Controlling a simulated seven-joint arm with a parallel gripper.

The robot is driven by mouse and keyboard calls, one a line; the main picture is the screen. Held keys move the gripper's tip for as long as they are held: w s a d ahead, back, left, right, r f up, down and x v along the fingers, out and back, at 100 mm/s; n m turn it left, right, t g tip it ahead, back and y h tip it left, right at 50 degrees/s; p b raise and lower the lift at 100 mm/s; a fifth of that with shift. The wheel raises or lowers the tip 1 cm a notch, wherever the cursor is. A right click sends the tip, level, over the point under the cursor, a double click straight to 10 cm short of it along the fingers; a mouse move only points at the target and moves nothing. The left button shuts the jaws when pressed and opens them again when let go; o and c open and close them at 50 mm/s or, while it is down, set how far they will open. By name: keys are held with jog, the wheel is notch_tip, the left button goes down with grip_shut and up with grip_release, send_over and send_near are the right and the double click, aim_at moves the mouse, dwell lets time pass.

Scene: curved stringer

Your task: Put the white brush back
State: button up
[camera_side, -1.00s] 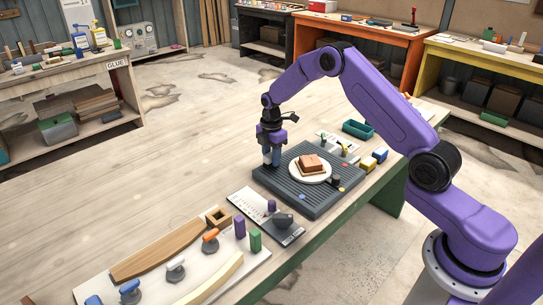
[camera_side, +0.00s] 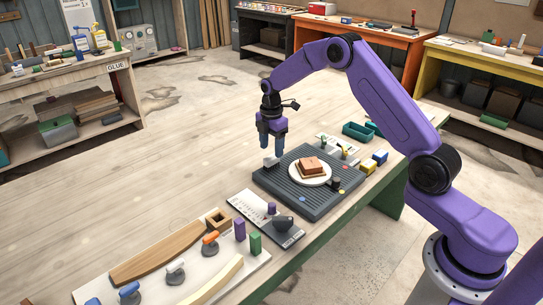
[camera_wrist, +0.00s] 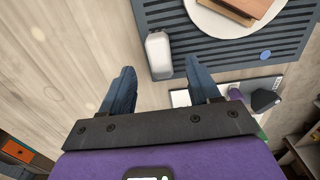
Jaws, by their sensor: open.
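The white brush (camera_side: 271,161) is a small pale block at the left corner of the dark grooved board (camera_side: 306,204). In the wrist view the white brush (camera_wrist: 158,55) lies along the edge of the board (camera_wrist: 180,22), with a rounded end. My gripper (camera_side: 271,146) is just above the brush, pointing down, with its blue fingers apart and nothing held between them. In the wrist view the open fingers of my gripper (camera_wrist: 160,68) are on either side of the brush's near end, with gaps on both sides.
A white plate (camera_side: 323,179) with a brown block (camera_side: 312,166) on it sits on the board. A grey-white card (camera_side: 244,206) with a purple peg (camera_side: 272,208) and a dark piece lies in front. Teal trays (camera_side: 357,131) stand behind. The table left of the board is bare.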

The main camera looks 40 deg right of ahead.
aim_at(271, 157)
notch_tip(271, 157, up, 7)
dwell(0.3)
jog(key=s+a+r+m, duration=0.1)
jog(key=s+a+r, duration=0.2)
jog(key=s+a, duration=0.5)
jog(key=s+a+r+m, duration=0.1)
jog(key=s+a+r, duration=0.4)
jog(key=s, duration=0.4)
jog(key=s+d+f+m, duration=0.1)
jog(key=s, duration=1.2)
jog(key=s+d+f+m, duration=0.1)
jog(key=s+m, duration=0.1)
jog(key=s, duration=1.1)
jog(key=shift+s+d, duration=0.25)
jog(key=shift+d, duration=0.1)
